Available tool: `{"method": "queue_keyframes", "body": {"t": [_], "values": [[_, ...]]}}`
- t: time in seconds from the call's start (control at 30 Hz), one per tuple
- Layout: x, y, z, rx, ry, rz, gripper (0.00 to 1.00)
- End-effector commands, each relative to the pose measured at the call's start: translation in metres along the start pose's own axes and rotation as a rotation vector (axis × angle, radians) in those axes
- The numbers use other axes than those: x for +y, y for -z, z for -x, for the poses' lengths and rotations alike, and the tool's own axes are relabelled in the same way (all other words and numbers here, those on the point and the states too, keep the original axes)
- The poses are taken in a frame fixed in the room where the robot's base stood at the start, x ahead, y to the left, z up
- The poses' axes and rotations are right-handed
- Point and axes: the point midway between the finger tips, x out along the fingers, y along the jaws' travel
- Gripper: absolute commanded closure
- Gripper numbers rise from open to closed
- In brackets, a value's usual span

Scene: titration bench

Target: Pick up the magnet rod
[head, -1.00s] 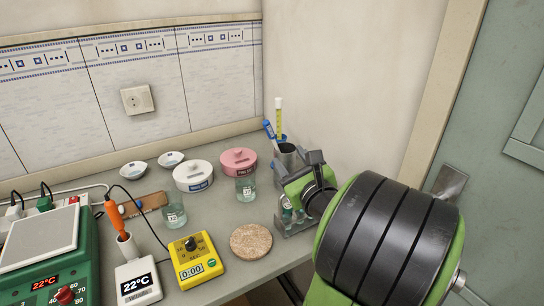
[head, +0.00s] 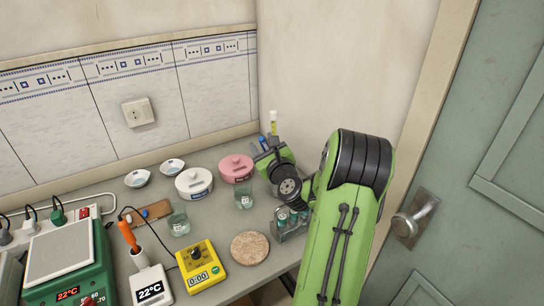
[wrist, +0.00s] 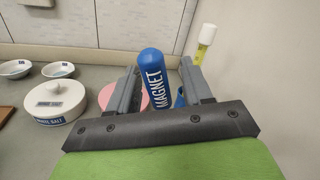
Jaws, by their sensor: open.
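The magnet rod (wrist: 155,72) is a blue, round-topped rod with white MAGNET lettering. It stands nearly upright in the wrist view, between the two grey fingers of my gripper (wrist: 160,66). The fingers are apart, with a gap visible on the right of the rod; I cannot tell whether the left finger touches it. The rod's lower part is hidden behind my gripper. In the head view my gripper (head: 266,146) is at the back corner of the bench and hides most of the holder there.
A pink lidded jar (head: 236,168) and a white lidded jar (head: 194,184) are to the left. A beaker (head: 244,197), a vial rack (head: 290,226) and a cork mat (head: 250,248) lie nearer. The wall is close behind.

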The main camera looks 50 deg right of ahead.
Motion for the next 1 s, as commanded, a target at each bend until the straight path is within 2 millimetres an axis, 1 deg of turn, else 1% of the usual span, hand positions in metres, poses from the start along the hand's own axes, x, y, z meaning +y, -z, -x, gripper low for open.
{"method": "queue_keyframes", "body": {"t": [0.2, 0.37, 0.5, 0.53, 0.7, 0.77, 0.87, 1.0], "values": [[0.0, 0.001, -0.002, 0.0, 0.0, -0.001, 0.5], [0.0, 0.001, -0.002, 0.0, 0.0, -0.001, 0.75], [0.0, 0.001, -0.002, 0.001, 0.0, -0.001, 0.96], [0.0, 0.001, -0.002, 0.001, 0.0, -0.001, 1.0], [0.0, 0.0, -0.002, 0.0, 0.0, -0.001, 1.0], [-0.001, -0.003, -0.002, 0.0, 0.0, 0.0, 1.0], [-0.007, -0.02, -0.002, -0.002, 0.0, 0.003, 1.0], [-0.022, -0.058, -0.002, -0.004, 0.001, 0.005, 1.0]]}}
